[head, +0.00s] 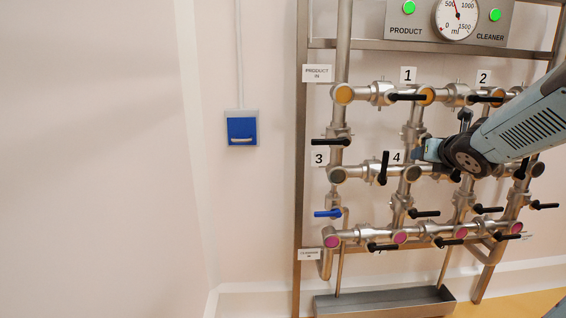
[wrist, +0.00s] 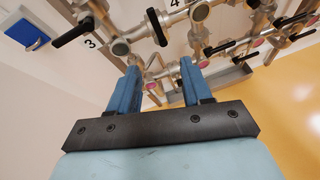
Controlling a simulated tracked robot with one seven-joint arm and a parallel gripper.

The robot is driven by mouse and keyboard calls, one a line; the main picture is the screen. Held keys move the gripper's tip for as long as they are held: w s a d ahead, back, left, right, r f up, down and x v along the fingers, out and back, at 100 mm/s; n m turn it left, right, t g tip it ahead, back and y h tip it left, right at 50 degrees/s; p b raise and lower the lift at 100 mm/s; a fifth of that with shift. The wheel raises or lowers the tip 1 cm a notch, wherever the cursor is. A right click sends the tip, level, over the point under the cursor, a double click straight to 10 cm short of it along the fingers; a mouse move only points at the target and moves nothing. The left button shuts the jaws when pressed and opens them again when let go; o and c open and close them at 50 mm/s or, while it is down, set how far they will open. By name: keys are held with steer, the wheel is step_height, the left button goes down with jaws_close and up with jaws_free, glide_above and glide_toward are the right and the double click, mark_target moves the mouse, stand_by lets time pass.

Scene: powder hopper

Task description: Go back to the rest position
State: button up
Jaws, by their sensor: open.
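My gripper shows in the wrist view (wrist: 158,82) with its two blue fingers apart and nothing between them. In the head view my arm reaches in from the right, and its end (head: 424,150) is in front of the pipe rack near the label 4. I cannot tell from the head view how far it is from the pipes. The steel pipe rack (head: 344,115) carries several black-handled valves, such as the one near label 4 (head: 384,168), which stands upright. A blue-handled valve (head: 328,213) is at the lower left with its handle level.
A blue wall box (head: 241,130) hangs left of the rack. A gauge (head: 458,18) with two green lights is above. A steel trough (head: 385,302) stands below the rack. The wall at left is bare. Yellow floor (wrist: 285,115) shows at right in the wrist view.

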steer(key=s+a+f+m+g, duration=0.1)
steer(key=s+a+m, duration=0.4)
steer(key=m, duration=0.5)
steer(key=s+a+m+g, duration=0.4)
steer(key=s+a+m, duration=0.1)
steer(key=s+m, duration=0.4)
steer(key=s+a+f+m+g+y, duration=0.1)
steer(key=s+a+m, duration=0.4)
steer(key=m, duration=0.8)
steer(key=s+g, duration=0.1)
steer(key=s, duration=0.2)
steer(key=shift+a+f, duration=0.3)
steer(key=shift+f, duration=0.05)
steer(key=shift+s, duration=0.1)
